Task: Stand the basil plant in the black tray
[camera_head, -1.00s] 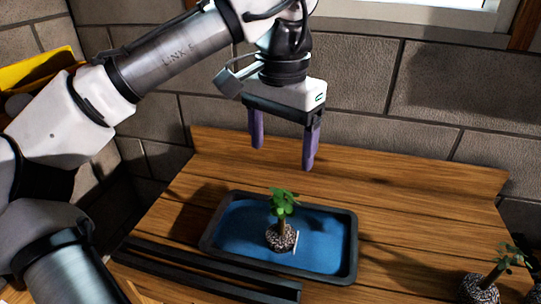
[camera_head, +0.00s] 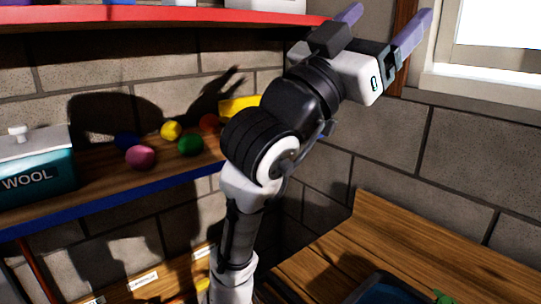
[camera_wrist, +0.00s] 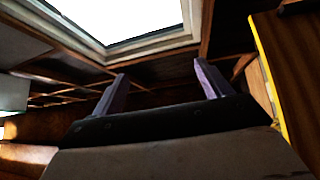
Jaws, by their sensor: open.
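My gripper (camera_head: 386,20) is raised high in front of the brick wall, tilted up and to the right, with its purple fingers spread and empty. In the wrist view the gripper (camera_wrist: 162,75) is also open, with nothing between the fingers. The black tray (camera_head: 372,293) shows only its far corner at the bottom edge of the head view, on the wooden table. A bit of green leaf, likely the basil plant (camera_head: 442,297), shows at that edge beside the tray's rim. Its pot and stem are out of view.
A shelf (camera_head: 100,207) on the left holds a teal box marked WOOL (camera_head: 32,170) and several coloured balls. A red-edged shelf (camera_head: 150,20) runs above, close to my gripper. A window (camera_head: 485,75) is at upper right. The visible tabletop (camera_head: 400,235) is bare.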

